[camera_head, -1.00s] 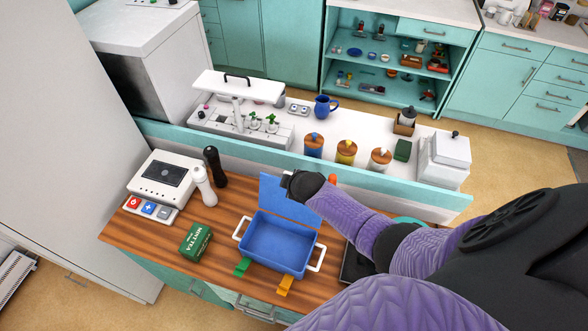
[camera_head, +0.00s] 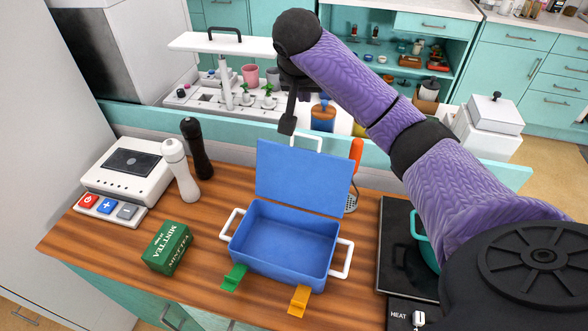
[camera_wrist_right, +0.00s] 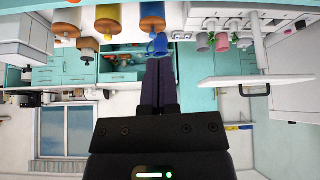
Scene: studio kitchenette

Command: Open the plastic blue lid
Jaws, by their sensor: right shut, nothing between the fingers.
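The blue plastic box (camera_head: 262,262) sits on the wooden counter with its inside exposed; it looks empty. Its blue lid (camera_head: 303,180) stands up along the far edge, swung open, with a white handle (camera_head: 322,139) at its top. A green latch tab (camera_head: 234,277) and an orange latch tab (camera_head: 299,299) hang down at the front. My right gripper (camera_head: 287,124) is shut and empty, pointing down just above the lid's top left corner, apart from the handle as far as I can see. It also shows shut in the wrist view (camera_wrist_right: 159,68), where the box is not visible. My left gripper is out of view.
A hot plate (camera_head: 398,250) with a teal pot (camera_head: 425,245) is at right, partly hidden by my arm. A low ledge runs behind.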

